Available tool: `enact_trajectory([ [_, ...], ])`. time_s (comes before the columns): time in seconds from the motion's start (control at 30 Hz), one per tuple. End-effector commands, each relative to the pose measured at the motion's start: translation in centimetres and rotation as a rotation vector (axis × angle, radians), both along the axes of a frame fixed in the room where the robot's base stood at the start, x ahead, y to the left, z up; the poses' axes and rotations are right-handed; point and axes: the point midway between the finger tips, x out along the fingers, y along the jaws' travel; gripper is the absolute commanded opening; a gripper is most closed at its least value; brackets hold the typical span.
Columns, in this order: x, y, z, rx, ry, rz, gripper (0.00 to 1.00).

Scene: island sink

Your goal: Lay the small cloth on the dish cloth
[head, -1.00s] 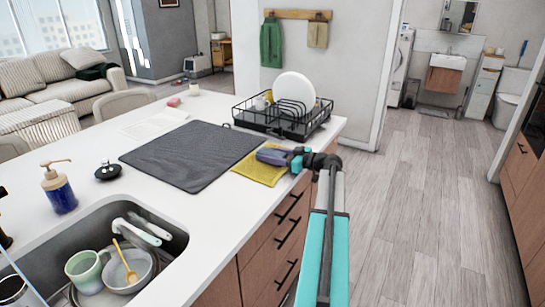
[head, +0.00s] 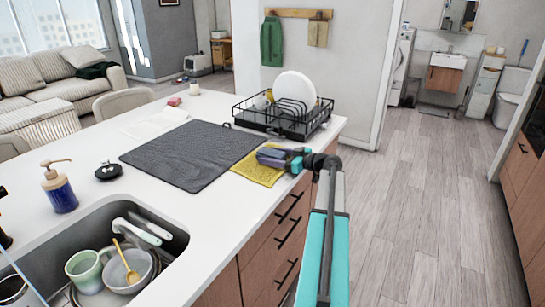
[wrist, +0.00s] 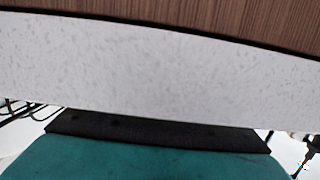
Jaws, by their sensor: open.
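A yellow cloth (head: 249,171), probably the small cloth, lies on the white counter near its right edge. A large dark grey cloth (head: 187,157), probably the dish cloth, lies flat just left of it; their edges meet or nearly meet. My gripper (head: 268,155) is over the upper part of the yellow cloth and hides some of it. It is open; I cannot tell whether it touches the cloth. The wrist view shows neither cloth clearly.
A black dish rack (head: 285,122) with a white plate (head: 296,90) stands just behind my gripper. A sink with dishes (head: 105,262), a blue soap bottle (head: 61,192) and a black lid (head: 109,171) are at the left. The counter in front of the grey cloth is clear.

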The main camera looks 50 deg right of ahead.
Motion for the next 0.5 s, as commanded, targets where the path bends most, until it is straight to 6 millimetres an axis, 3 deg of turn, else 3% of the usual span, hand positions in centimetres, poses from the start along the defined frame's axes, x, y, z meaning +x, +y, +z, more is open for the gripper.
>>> enact_trajectory([
  [0.3,0.0,0.0,1.4,0.000,-0.001,0.000,0.65],
  [0.5,-2.7,-0.6,1.3,-0.001,-0.001,-0.002,0.65],
])
